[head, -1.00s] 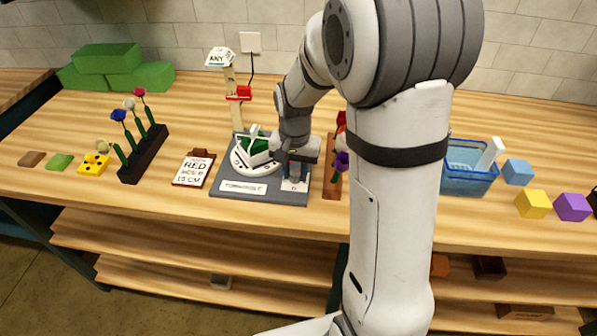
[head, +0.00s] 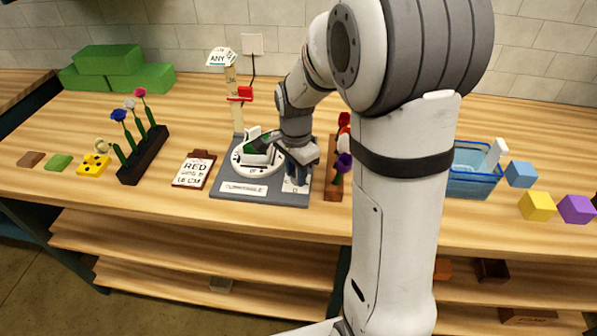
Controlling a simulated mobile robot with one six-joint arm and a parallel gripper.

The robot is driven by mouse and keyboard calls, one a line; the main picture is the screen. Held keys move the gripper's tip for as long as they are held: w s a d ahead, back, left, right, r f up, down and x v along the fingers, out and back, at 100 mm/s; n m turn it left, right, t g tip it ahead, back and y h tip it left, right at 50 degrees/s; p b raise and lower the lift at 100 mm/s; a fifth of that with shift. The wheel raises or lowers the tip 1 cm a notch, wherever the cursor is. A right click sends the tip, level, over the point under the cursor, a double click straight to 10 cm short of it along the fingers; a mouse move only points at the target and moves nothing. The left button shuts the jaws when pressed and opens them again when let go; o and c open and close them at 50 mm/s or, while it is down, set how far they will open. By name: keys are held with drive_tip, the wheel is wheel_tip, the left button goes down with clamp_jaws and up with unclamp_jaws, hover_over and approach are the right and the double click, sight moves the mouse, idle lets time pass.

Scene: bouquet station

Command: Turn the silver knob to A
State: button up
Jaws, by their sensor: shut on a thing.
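The grey turntable base (head: 222,192) stands on the bench with a "TURNTABLE" label (head: 243,189) on its front. A white round dial (head: 243,168) on it carries a white holder with a green block (head: 262,143). My gripper (head: 297,178) is at the base's right side, pointing down over a white label plate (head: 296,187). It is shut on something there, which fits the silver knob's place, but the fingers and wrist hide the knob. The letter the knob points to cannot be read.
A dark rack (head: 144,158) of flowers stands further left. A wooden flower rack (head: 333,181) is close on the gripper's right. A blue basket (head: 470,183) stands beyond my arm. A post with a red clip (head: 241,94) rises behind.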

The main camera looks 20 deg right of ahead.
drive_tip(key=shift+s+d+f, duration=0.1)
drive_tip(key=shift+s+f, duration=0.05)
drive_tip(key=shift+s, duration=0.1)
drive_tip(key=o, duration=0.8)
drive_tip(key=shift+d, duration=0.1)
drive_tip(key=shift+o, duration=0.8)
drive_tip(key=shift+w, duration=0.1)
drive_tip(key=shift+r, duration=0.2)
drive_tip(key=shift+r, duration=0.25)
wheel_tip(320, 180, up, 7)
drive_tip(key=shift+r, duration=0.1)
